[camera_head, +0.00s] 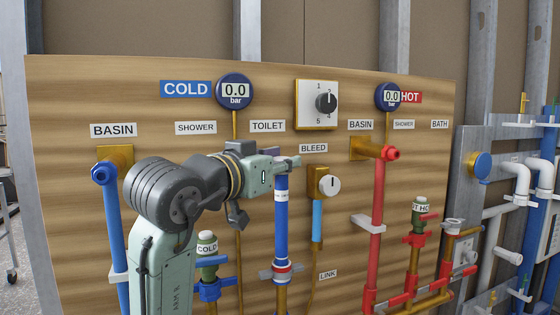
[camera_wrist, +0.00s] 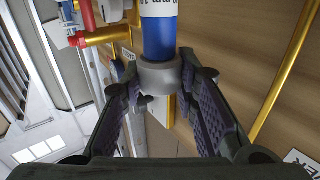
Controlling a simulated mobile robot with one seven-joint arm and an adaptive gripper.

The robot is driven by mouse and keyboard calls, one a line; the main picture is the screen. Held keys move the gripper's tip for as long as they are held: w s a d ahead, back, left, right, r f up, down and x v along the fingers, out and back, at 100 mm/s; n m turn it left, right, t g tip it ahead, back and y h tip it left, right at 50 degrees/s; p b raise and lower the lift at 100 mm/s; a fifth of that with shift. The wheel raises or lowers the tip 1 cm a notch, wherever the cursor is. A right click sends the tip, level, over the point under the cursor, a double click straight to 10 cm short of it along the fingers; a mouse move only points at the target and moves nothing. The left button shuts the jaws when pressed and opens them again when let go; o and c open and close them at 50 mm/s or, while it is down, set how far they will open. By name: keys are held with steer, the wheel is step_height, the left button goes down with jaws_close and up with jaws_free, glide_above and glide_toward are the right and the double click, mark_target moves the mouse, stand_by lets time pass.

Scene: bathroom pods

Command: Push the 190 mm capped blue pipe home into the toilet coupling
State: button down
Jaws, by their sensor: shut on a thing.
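The blue pipe (camera_head: 281,230) stands upright under the TOILET label in the head view, with a white label band near its upper part. Its lower end meets the toilet coupling (camera_head: 282,268), a white piece with a red ring; how deep it sits I cannot tell. My gripper (camera_head: 287,164) is at the pipe's top and comes in from the left. In the wrist view my gripper (camera_wrist: 162,80) is shut on the grey cap (camera_wrist: 160,76), with the blue pipe (camera_wrist: 158,40) beyond it. The coupling cannot be made out in the wrist view.
The BLEED valve (camera_head: 325,184) and its light-blue pipe stand close to the right. A capped COLD stub (camera_head: 208,246) is left of the pipe. A red pipe (camera_head: 376,205) stands farther right. The wooden board (camera_head: 70,90) is close behind.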

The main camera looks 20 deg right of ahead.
steer(key=shift+f+b, duration=0.4)
steer(key=shift+f, duration=0.3)
steer(key=c, duration=1.2)
jaws_free()
steer(key=v, duration=1.2)
